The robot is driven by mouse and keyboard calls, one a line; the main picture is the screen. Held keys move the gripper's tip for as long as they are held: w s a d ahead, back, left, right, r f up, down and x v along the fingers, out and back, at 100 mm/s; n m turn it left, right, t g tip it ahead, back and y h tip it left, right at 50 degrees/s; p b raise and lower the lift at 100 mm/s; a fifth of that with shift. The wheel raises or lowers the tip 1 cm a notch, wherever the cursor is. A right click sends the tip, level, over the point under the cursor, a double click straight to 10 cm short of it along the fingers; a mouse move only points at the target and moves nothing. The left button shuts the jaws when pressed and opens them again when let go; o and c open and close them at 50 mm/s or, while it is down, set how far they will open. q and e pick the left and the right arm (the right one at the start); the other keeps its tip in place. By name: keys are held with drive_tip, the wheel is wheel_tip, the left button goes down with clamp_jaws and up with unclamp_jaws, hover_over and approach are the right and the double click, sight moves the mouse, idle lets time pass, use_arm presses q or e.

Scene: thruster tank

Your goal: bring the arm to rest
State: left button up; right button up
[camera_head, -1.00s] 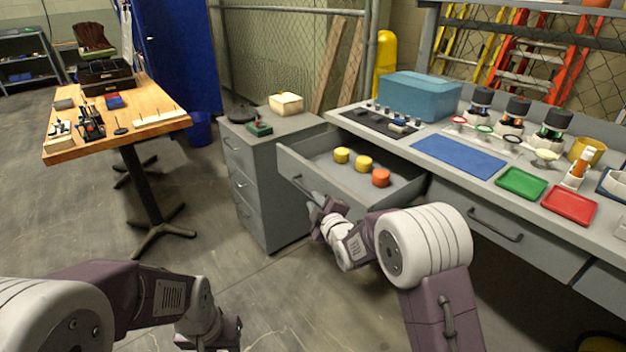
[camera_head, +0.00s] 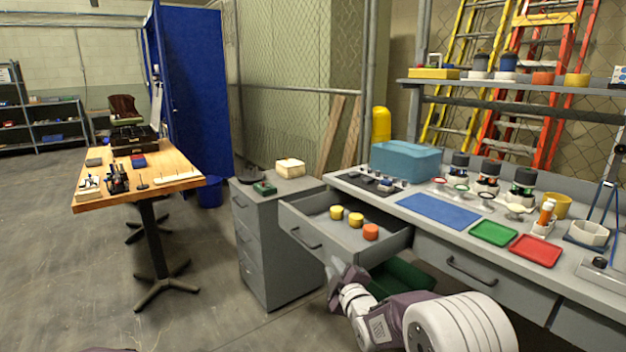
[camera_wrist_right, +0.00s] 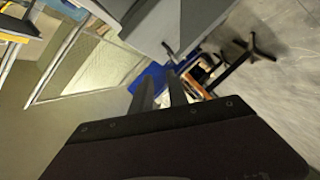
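My right arm (camera_head: 385,318) reaches in from the bottom right in the head view. Its gripper (camera_head: 345,272) is just in front of the open drawer (camera_head: 295,222), below and right of the drawer handle; I cannot tell there whether it touches the drawer front. In the right wrist view, the two fingers (camera_wrist_right: 160,88) stand apart with nothing between them. My left gripper is out of view.
The workbench (camera_head: 415,228) carries a teal box (camera_head: 405,160), a blue mat (camera_head: 438,211), a green tray (camera_head: 494,233) and a red tray (camera_head: 537,250). A grey cabinet (camera_head: 262,255) stands left of the drawer. A wooden table (camera_head: 160,180) is farther left, with open floor in front.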

drive_tip(key=s+d+m+g+h, duration=0.2)
drive_tip(key=s+d+m+h, duration=0.1)
drive_tip(key=s+d, duration=0.4)
drive_tip(key=s+d+f+m+g, duration=0.2)
drive_tip(key=s+f+m+g, duration=0.25)
drive_tip(key=s, duration=0.45)
drive_tip(key=s+d+f+m+g, duration=0.1)
drive_tip(key=s+f+m+g, duration=0.25)
drive_tip(key=s+f, duration=0.4)
drive_tip(key=s+d+f+m+g, duration=0.2)
drive_tip(key=s+f+m+g, duration=0.15)
drive_tip(key=s, duration=0.75)
wheel_tip(320, 180, up, 26)
drive_tip(key=g+p, duration=0.1)
drive_tip(key=p, duration=2.4)
drive_tip(key=shift+s+f+h+p, duration=0.15)
drive_tip(key=shift+h+p, duration=0.2)
drive_tip(key=shift+h, duration=0.05)
